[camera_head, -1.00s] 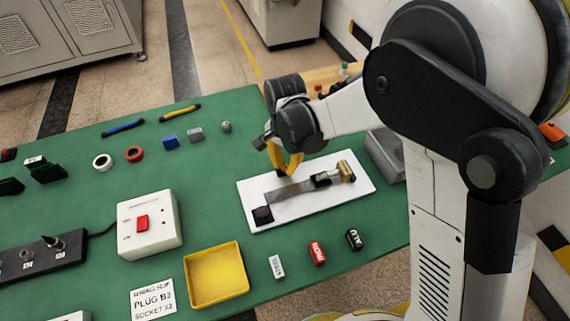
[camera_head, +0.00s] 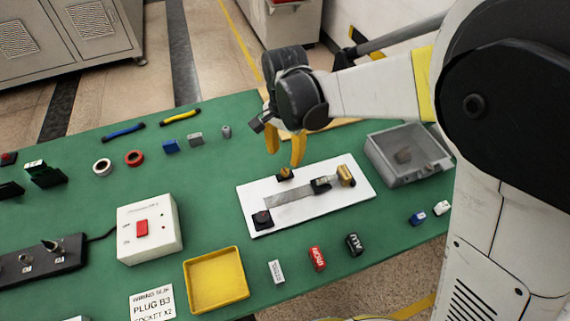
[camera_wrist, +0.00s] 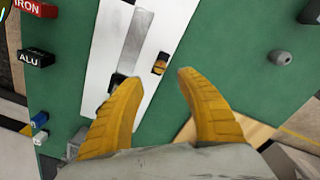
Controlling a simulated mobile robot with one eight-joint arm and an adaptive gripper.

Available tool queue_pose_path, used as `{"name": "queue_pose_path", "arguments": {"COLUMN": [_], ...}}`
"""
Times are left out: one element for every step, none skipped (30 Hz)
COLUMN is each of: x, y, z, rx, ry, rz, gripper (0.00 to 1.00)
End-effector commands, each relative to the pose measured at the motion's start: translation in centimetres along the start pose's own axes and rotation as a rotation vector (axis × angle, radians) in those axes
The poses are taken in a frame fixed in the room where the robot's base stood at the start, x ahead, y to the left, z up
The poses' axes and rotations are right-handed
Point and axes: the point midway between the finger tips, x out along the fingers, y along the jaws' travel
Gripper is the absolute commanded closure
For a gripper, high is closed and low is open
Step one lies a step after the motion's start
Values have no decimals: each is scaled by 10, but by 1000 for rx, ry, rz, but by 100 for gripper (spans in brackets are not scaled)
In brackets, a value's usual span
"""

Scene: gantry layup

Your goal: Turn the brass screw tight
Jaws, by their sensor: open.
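A white board (camera_head: 325,205) lies on the green table. A small brass screw head (camera_head: 285,173) in a dark mount sits at the board's back edge; it also shows in the wrist view (camera_wrist: 160,64), beside a grey metal strip (camera_head: 288,194). A black block (camera_head: 320,185) is on the strip, and a larger brass block (camera_head: 346,175) stands at its right end. My gripper (camera_head: 284,158) is open and empty, its yellow fingers pointing down above and behind the screw. In the wrist view my fingertips (camera_wrist: 158,76) are spread on either side of the screw's line, apart from it.
A grey bin (camera_head: 384,163) stands right of the board. A yellow tray (camera_head: 244,272), a white switch box (camera_head: 165,215) and labelled red (camera_head: 316,258) and black (camera_head: 354,244) blocks lie in front. Small blue and grey blocks lie behind left. Green table around the board is mostly clear.

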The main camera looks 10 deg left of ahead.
Motion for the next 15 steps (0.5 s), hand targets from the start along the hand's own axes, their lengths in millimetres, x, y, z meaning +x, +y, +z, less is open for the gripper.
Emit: {"name": "queue_pose_path", "arguments": {"x": [-11, -16, -23, -28, -32, -36, -39, -42, -44, -45, -46, -46, -47, -47, -47], "y": [0, 0, 0, 0, 0, 0, 0, 0, 0, 0, 0, 0, 0, 0, 0], "z": [0, 0, 0, 0, 0, 0, 0, 0, 0, 0, 0, 0, 0, 0, 0], "rx": [0, 0, 0, 0, 0, 0, 0, 0, 0, 0, 0, 0, 0, 0, 0], "ry": [0, 0, 0, 0, 0, 0, 0, 0, 0, 0, 0, 0, 0, 0, 0], "rz": [0, 0, 0, 0, 0, 0, 0, 0, 0, 0, 0, 0, 0, 0, 0], "gripper": [57, 57, 57, 57, 57, 57, 57, 57, 57, 57, 57, 57, 57, 57, 57]}}
